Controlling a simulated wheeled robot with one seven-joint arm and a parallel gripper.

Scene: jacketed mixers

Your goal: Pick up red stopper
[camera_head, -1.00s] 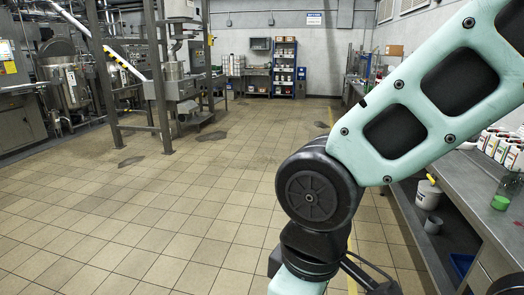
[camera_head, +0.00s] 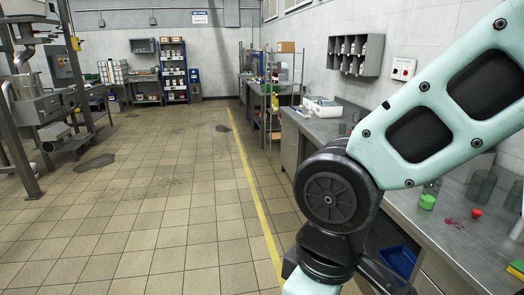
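A small red rounded object (camera_head: 476,213), which looks like the red stopper, lies on the grey metal bench (camera_head: 440,240) at the right. Flat dark-red bits (camera_head: 453,223) lie just left of it. A green cup-like object (camera_head: 427,202) stands further left. My arm crosses the right side of the view in front of the bench, its elbow low in the picture. My gripper is not recognisable in view; a dark part cut off at the right edge cannot be identified.
Clear glass vessels (camera_head: 481,186) stand behind the red object. A yellow-and-green sponge-like item (camera_head: 516,269) lies at the bench's near right. A blue bin (camera_head: 398,261) sits below the bench edge. Open tiled floor (camera_head: 150,220) extends left of the yellow line (camera_head: 256,200).

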